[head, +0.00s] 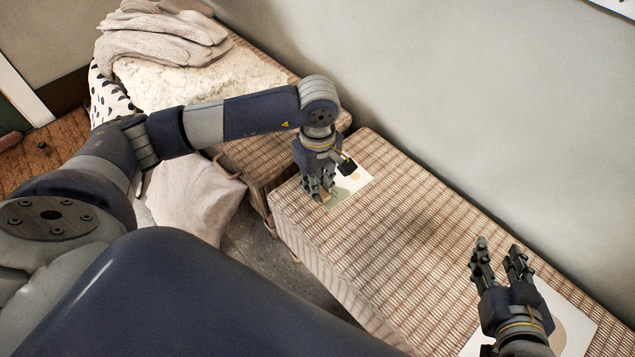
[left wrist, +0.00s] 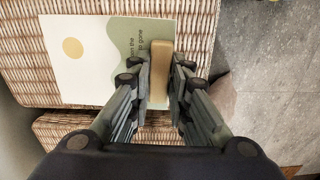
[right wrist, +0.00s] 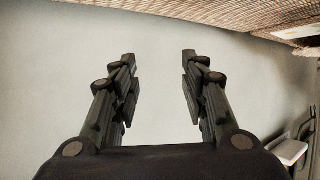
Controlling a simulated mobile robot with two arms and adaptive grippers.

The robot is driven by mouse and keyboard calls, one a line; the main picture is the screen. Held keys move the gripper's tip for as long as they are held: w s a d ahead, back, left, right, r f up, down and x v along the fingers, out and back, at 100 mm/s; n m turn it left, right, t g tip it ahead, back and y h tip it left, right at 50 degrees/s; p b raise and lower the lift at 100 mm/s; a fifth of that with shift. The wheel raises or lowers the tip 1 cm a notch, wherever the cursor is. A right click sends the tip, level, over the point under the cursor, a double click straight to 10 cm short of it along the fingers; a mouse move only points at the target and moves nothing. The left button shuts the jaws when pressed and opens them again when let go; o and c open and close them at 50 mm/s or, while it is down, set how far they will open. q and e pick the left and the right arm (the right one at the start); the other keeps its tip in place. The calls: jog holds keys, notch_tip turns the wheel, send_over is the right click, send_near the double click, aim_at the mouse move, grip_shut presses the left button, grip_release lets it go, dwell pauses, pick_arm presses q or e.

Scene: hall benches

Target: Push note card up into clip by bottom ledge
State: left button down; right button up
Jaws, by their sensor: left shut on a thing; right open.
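A note card (head: 352,182), white with a yellow disc and a green area with dark print, lies on the woven bench top; it also shows in the left wrist view (left wrist: 80,55). A tan, wooden-looking bar (left wrist: 160,62) lies along the card's printed edge; I cannot tell whether it is the clip or its ledge. My left gripper (head: 322,197) is shut on this bar, with a finger on each side (left wrist: 160,85). Its fingers hide part of the card. My right gripper (head: 501,250) is open and empty above the bench, well apart from the card.
The woven bench (head: 390,225) runs along a plain wall (head: 480,100). A second pale sheet (head: 572,325) with a tan shape lies partly behind my right gripper. Another bench holds folded cloths (head: 160,45) and a fleecy cushion (head: 200,78). The bench top between my grippers is clear.

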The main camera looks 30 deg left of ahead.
pick_arm(q)
jog(key=shift+r+p, duration=0.3)
jog(key=shift+r, duration=0.25)
jog(key=shift+r+p, duration=0.3)
jog(key=shift+r, duration=0.2)
pick_arm(e)
jog(key=s+d+f+g+h, duration=0.1)
jog(key=s+d+f+g, duration=0.1)
jog(key=s+f+g, duration=0.1)
jog(key=shift+s+f+g, duration=0.3)
jog(key=shift+s+f, duration=0.55)
jog(key=shift+a, duration=0.1)
